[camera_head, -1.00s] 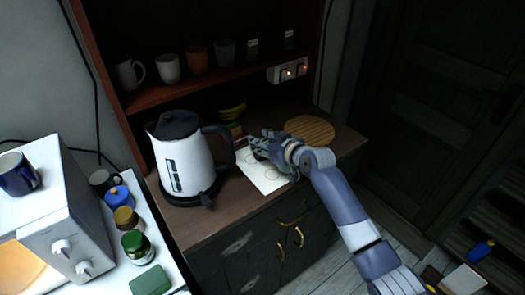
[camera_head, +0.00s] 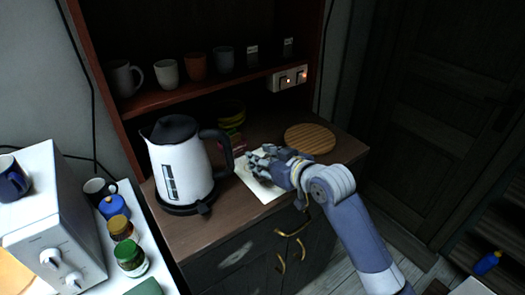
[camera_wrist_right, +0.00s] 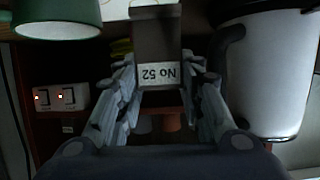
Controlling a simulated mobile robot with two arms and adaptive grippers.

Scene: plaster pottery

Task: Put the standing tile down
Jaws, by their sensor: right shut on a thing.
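The tile (camera_wrist_right: 157,38) is a narrow dark grey block in the right wrist view, with a pale label reading "No 52", upside down in this picture. My right gripper (camera_wrist_right: 160,75) has its fingers on either side of the tile and is shut on it. In the head view, my right gripper (camera_head: 255,160) is low over a white sheet (camera_head: 264,192) with drawn outlines on the brown counter. The hand hides the tile there, and I cannot tell whether the tile touches the sheet. My left gripper is not in view.
A white kettle (camera_head: 180,168) stands close left of the sheet. A round wooden board (camera_head: 310,139) lies right of it, and green-yellow things (camera_head: 231,112) are behind. Cups (camera_head: 166,72) line the shelf above. Sockets (camera_head: 290,77) are on the wall.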

